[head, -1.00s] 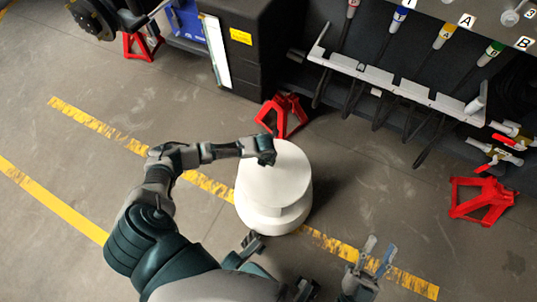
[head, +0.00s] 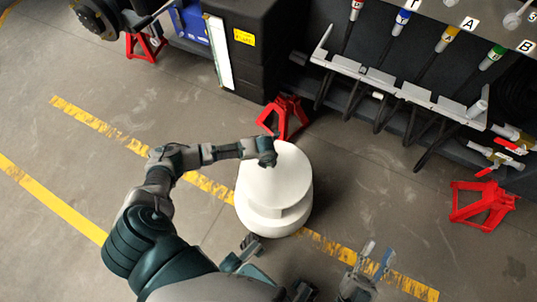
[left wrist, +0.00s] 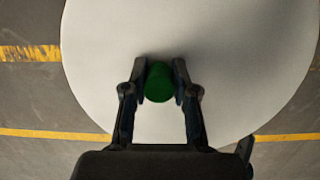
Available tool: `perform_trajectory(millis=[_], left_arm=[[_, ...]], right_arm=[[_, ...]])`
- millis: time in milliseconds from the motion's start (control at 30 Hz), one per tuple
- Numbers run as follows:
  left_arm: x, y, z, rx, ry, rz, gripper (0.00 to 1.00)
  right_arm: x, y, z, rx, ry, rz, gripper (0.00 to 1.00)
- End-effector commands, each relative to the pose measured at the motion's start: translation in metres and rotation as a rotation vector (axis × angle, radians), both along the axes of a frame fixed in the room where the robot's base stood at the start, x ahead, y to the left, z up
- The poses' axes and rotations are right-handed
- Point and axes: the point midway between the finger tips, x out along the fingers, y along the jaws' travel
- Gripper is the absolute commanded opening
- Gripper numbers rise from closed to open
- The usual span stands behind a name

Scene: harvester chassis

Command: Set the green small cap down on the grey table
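The table (head: 272,178) is a round, pale grey-white drum standing on the floor in the middle of the head view. Its top (left wrist: 245,50) fills most of the left wrist view. My left gripper (head: 268,158) is over the table top, pointing down. In the left wrist view the green small cap (left wrist: 159,84) sits between the two fingertips, with a finger against each side. I cannot tell whether the cap touches the top. In the head view the cap is hidden by the gripper. My right gripper (head: 375,258) is open and empty, apart from the table at the lower right.
A red jack stand (head: 285,115) stands just behind the table, and another (head: 482,205) is at the right. The harvester chassis with a grey rail (head: 400,85) and coloured-cap hoses runs along the top right.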

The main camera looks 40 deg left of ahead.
Motion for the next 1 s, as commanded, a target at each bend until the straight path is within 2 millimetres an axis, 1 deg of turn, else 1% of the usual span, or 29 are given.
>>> perform_trajectory(millis=[33,67,100,133,1000], left_arm=[[-0.011,0.0,-0.018,0.005,0.025,0.0,0.37],[-0.011,0.0,-0.019,0.006,0.025,-0.001,0.45],[-0.011,0.0,-0.019,0.006,0.026,-0.001,0.55],[-0.011,0.0,-0.019,0.006,0.027,0.0,0.57],[-0.008,0.001,-0.005,0.007,0.013,0.001,0.57]], right_arm=[[0.001,0.0,-0.006,0.001,0.008,0.0,0.4],[0.001,0.0,-0.007,0.001,0.008,0.0,0.4],[0.001,0.0,-0.007,0.001,0.008,0.0,0.4],[0.001,0.0,-0.007,0.001,0.008,0.0,0.4],[-0.003,-0.002,-0.002,0.002,0.0,0.0,0.4]])
